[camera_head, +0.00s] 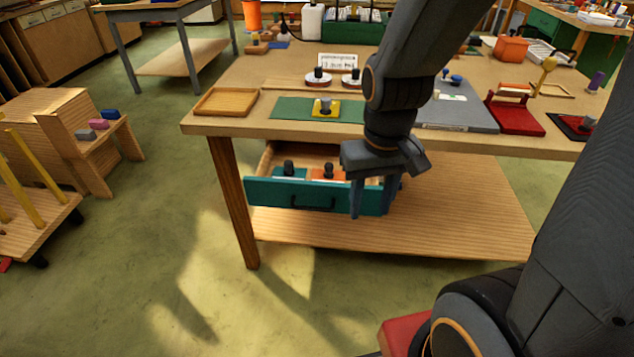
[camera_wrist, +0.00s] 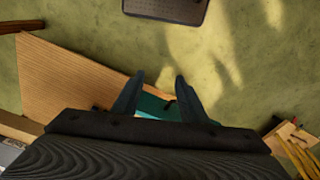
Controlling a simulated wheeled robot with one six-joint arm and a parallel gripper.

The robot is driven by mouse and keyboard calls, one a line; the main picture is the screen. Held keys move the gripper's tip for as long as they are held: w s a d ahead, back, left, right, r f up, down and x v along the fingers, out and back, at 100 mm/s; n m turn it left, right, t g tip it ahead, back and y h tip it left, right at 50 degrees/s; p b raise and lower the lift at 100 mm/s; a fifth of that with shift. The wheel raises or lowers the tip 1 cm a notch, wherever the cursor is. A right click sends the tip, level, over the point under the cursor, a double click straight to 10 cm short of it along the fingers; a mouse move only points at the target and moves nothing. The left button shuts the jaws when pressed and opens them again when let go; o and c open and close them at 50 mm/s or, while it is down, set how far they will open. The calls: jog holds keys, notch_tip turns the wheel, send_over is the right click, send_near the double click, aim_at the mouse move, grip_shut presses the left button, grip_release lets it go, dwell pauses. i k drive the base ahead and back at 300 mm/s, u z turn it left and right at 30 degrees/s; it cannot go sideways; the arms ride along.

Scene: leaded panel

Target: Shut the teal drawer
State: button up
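The teal drawer (camera_head: 272,193) hangs under the workbench and is pulled out. Its front has a black handle (camera_head: 312,204). Inside it lie a teal block and an orange block, each with a dark knob. My gripper (camera_head: 371,208) points down at the right end of the drawer front and overlaps it in the head view; I cannot tell if they touch. In the wrist view, the fingers of my gripper (camera_wrist: 156,92) are apart. Part of the teal drawer (camera_wrist: 152,104) shows between them, with nothing clearly held. The drawer's right end is partly hidden.
The workbench top (camera_head: 262,75) carries a wooden tray, a green mat, a grey board and red stands. A lower wooden shelf (camera_head: 455,215) spans beneath the drawer. A wooden step unit (camera_head: 75,130) stands left. The green floor in front is clear.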

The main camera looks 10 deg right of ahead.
aim_at(262, 189)
jog(key=k, duration=1.25)
jog(key=u, duration=0.35)
jog(key=i, duration=0.8)
jog(key=z, duration=0.35)
